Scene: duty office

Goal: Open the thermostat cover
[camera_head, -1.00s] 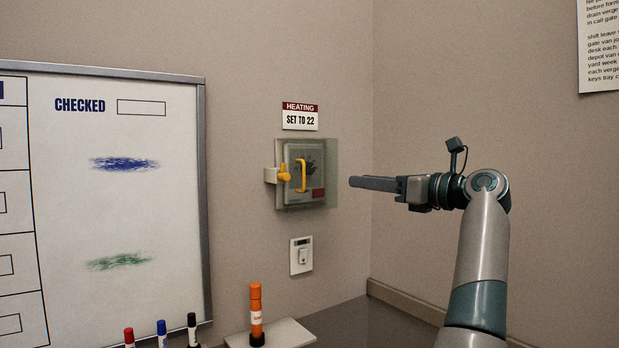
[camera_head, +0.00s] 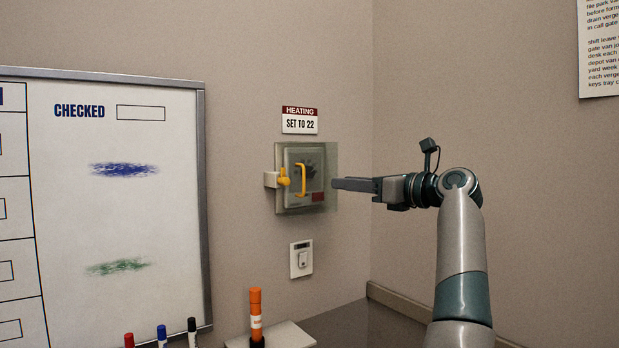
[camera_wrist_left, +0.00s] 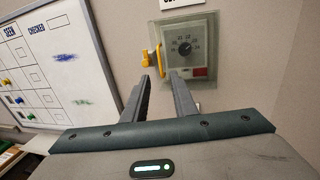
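The thermostat (camera_head: 305,166) is a grey box with a dial on the wall. A clear cover (camera_head: 328,160) lies over its front and looks closed. A yellow upright handle (camera_head: 301,178) is on the cover, and a yellow latch piece (camera_head: 284,177) sits at its left edge. My left gripper (camera_head: 334,184) points left, its tips by the cover's right edge in the head view; contact cannot be told. In the left wrist view the fingers (camera_wrist_left: 161,77) are apart with nothing between them, below the yellow handle (camera_wrist_left: 159,60). My right gripper is not in view.
A whiteboard (camera_head: 150,220) is at left. An orange marker (camera_head: 256,310) stands on a small shelf (camera_head: 290,335). A wall corner is close at right.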

